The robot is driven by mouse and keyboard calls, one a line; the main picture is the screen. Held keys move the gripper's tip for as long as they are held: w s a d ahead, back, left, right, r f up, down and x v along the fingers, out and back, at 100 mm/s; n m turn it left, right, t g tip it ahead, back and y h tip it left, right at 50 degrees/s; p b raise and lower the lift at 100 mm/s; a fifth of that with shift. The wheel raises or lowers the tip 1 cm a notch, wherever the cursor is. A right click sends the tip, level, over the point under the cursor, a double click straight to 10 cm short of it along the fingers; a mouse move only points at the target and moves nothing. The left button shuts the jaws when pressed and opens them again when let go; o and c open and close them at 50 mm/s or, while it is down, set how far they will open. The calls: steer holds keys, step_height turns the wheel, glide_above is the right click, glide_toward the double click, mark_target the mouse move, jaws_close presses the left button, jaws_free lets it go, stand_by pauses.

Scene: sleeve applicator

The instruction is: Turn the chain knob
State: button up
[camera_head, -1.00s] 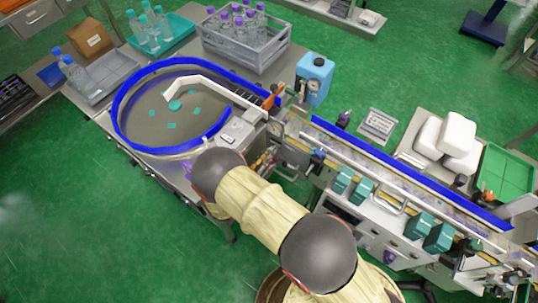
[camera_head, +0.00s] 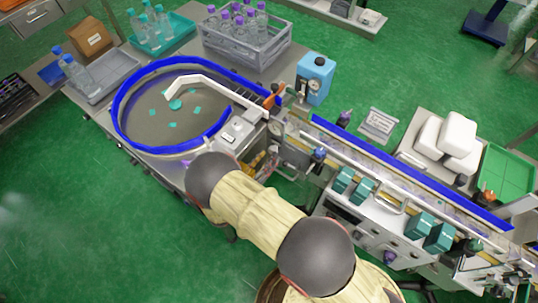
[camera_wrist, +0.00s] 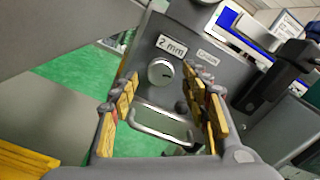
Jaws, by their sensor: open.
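A round silver knob (camera_wrist: 160,71) with a dark pointer mark sits on a grey machine panel (camera_wrist: 150,45) in the wrist view. A plate reading "2 mm" (camera_wrist: 172,45) is just above it, and a smaller plate (camera_wrist: 207,58), not clearly legible, is to its right. My gripper (camera_wrist: 163,78) is open, its yellow-padded fingers on either side of the knob in the picture. No contact shows, and the gap to the panel is hard to judge. In the head view my arm hides most of the gripper and the knob cannot be made out.
A metal bar handle (camera_wrist: 160,125) lies below the knob, between the fingers in the picture. A dark clamp-like part (camera_wrist: 275,75) stands to the right. In the head view, the blue-rimmed turntable (camera_head: 118,110) and the conveyor (camera_head: 400,175) flank the area.

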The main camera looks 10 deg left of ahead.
steer(key=v, duration=1)
stand_by(0.3)
